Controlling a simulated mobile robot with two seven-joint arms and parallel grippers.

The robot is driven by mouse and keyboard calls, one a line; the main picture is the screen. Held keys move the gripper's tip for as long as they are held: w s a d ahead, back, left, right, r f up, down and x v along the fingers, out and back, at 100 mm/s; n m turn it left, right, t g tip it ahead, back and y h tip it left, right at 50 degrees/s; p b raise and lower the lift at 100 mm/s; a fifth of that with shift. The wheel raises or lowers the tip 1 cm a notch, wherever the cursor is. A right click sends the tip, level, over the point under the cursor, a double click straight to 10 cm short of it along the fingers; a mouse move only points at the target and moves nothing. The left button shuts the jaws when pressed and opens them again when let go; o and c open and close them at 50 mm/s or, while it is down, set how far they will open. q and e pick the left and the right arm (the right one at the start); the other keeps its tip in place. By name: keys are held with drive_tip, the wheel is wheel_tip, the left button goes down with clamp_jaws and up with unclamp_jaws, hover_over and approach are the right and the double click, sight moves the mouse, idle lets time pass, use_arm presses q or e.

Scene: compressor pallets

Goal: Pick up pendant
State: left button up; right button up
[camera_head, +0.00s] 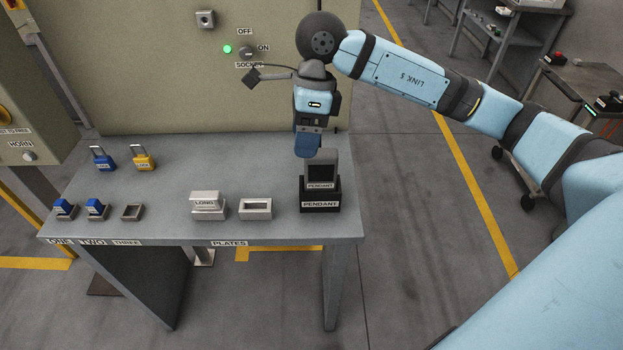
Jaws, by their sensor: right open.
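The pendant (321,173) is a dark handheld box with a dark screen and a "PENDANT" label. It stands upright in a black holder (321,203), also labelled "PENDANT", at the right end of the grey table (160,212). My right gripper (308,148) points down from above, at the pendant's upper left. Its blue finger part overlaps the pendant's top edge in this view; I cannot tell whether they touch. It is open. My left gripper is not in view.
A plate block labelled "LONG" (207,204) and an empty holder (256,208) stand left of the pendant. Padlocks, blue (103,158) and yellow (144,158), stand further left. A panel (180,70) with a cable and plug (252,78) rises behind the table.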

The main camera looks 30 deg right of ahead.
sight(321, 152)
drive_tip(key=w+d+r+t+h, duration=0.1)
drive_tip(key=w+d+r+h, duration=0.15)
drive_tip(key=d, duration=0.25)
drive_tip(key=shift+m, duration=0.3)
drive_tip(key=f, duration=0.8)
drive_tip(key=shift+s+d, duration=0.2)
drive_tip(key=shift+w+f, duration=0.2)
drive_tip(key=shift+f, duration=2.8)
drive_tip(key=shift+c, duration=0.5)
clamp_jaws()
